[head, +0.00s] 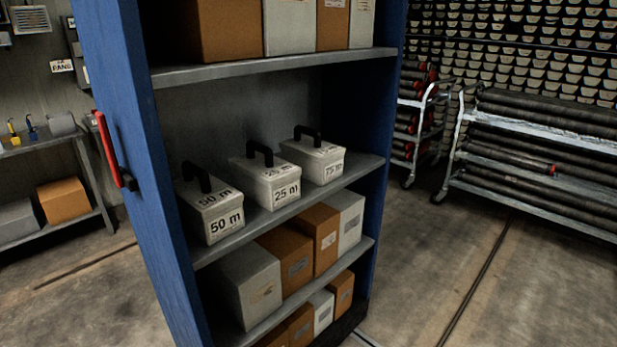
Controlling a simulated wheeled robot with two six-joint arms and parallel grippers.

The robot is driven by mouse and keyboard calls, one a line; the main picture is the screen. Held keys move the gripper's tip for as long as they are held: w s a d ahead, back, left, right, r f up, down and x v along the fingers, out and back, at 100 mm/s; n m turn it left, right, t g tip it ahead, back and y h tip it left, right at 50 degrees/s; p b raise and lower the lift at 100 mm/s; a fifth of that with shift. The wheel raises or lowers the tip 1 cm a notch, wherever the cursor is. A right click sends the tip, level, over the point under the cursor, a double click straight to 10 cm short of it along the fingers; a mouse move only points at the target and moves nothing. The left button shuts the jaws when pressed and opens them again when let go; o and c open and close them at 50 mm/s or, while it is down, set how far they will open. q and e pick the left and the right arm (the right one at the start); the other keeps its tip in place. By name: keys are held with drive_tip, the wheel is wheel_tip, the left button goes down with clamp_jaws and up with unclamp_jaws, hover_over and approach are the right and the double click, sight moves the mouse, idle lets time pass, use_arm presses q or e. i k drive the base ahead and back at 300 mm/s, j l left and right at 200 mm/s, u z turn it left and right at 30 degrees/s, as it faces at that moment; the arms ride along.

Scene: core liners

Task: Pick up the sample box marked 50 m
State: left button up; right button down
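The sample box marked 50 m (222,222) is a pale box with a black handle on top. It stands upright at the left end of the middle shelf (236,240) of a blue-sided shelf unit. A matching box marked 25 m (284,193) stands to its right, and one marked 75 m (331,169) stands farther right. The three boxes stand apart in a slanting row, with their labels facing me. Neither of my grippers shows in the head view.
The blue side panel (150,200) with a red handle (108,150) stands left of the boxes. Cartons fill the shelves above and below. A rack of dark tubes (540,150) stands at right. The floor (470,260) at right front is clear.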

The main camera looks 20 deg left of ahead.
sight(211, 210)
drive_tip(key=i+l+z, duration=0.15)
drive_tip(key=i, duration=0.45)
drive_tip(key=i+l+z, duration=0.1)
drive_tip(key=i, duration=0.5)
drive_tip(key=i+u, duration=0.2)
drive_tip(key=u, duration=0.25)
drive_tip(key=i+l+u, duration=0.15)
drive_tip(key=u, duration=0.25)
drive_tip(key=i+l+u, duration=0.15)
drive_tip(key=u, duration=0.3)
drive_tip(key=i+l+u, duration=0.2)
drive_tip(key=u, duration=0.2)
